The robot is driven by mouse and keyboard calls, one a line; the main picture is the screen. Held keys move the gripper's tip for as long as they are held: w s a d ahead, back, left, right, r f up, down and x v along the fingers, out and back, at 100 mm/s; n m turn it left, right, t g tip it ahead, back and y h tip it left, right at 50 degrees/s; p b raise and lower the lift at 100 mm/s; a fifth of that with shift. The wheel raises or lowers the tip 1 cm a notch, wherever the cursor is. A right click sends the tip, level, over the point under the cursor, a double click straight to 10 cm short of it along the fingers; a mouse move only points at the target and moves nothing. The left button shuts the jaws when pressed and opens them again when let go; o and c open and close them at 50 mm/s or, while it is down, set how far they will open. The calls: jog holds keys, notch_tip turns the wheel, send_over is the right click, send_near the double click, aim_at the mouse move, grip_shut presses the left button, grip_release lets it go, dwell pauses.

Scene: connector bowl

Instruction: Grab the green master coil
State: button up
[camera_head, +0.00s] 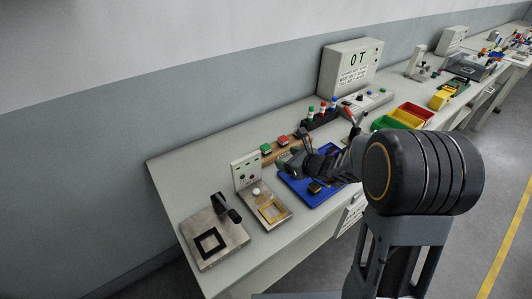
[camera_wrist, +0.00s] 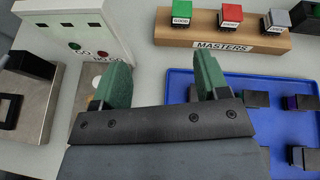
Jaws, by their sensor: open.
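The green master coil (camera_wrist: 180,20) stands at the left end of the wooden block labelled MASTERS (camera_wrist: 213,38), beside a red one (camera_wrist: 229,17) and a grey one (camera_wrist: 275,20). In the head view the green coil (camera_head: 266,148) is at the left end of the same block, behind my gripper (camera_head: 287,163). In the wrist view my gripper (camera_wrist: 158,85) shows two green fingers spread apart with nothing between them. It is short of the wooden block and apart from the green coil. Nothing hides the green coil in the wrist view.
A blue tray (camera_wrist: 180,85) with several dark parts lies right of and below my fingers. A white panel box (camera_wrist: 85,25) stands at the left. A metal fixture (camera_head: 212,238) is on the bench's near left. Red, yellow and green bins (camera_head: 417,111) stand farther right.

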notch_tip(320, 180, down, 3)
jog(key=w+m+t+h, duration=0.1)
jog(key=w+m, duration=0.2)
send_near(268, 149)
jog(key=x, duration=0.3)
jog(key=shift+f+p, duration=0.15)
jog(key=shift+p, duration=0.2)
jog(key=shift+p+x, duration=0.9)
jog(key=shift+x, duration=2.15)
jog(key=c, duration=1)
